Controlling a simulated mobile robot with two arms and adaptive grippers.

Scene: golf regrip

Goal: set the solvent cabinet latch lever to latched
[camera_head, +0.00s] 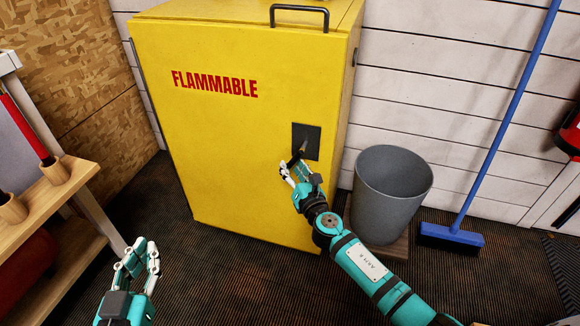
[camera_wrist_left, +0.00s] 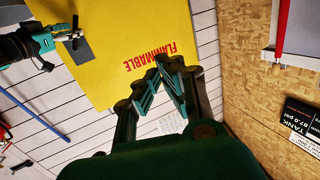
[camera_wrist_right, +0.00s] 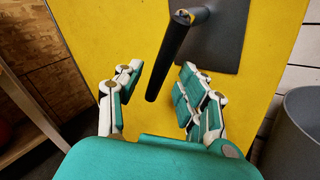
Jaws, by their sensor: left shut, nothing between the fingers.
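The yellow solvent cabinet (camera_head: 220,140) stands ahead, with "FLAMMABLE" in red on its door. A dark latch plate (camera_head: 313,135) is on the door's right side. The black latch lever (camera_wrist_right: 170,60) hangs down and slightly left from its pivot in the right wrist view. It also shows in the head view (camera_head: 300,152), partly behind my fingers. My right gripper (camera_wrist_right: 157,85) is open, with one finger on each side of the lever's lower part; I see gaps on both sides. My left gripper (camera_head: 145,245) is shut and empty, low at the left, away from the cabinet.
A grey bin (camera_head: 390,185) stands right of the cabinet, close to my right arm. A blue broom (camera_head: 500,120) leans on the white wall. A wooden shelf (camera_head: 60,205) is at the left. The dark floor between the shelf and the cabinet is clear.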

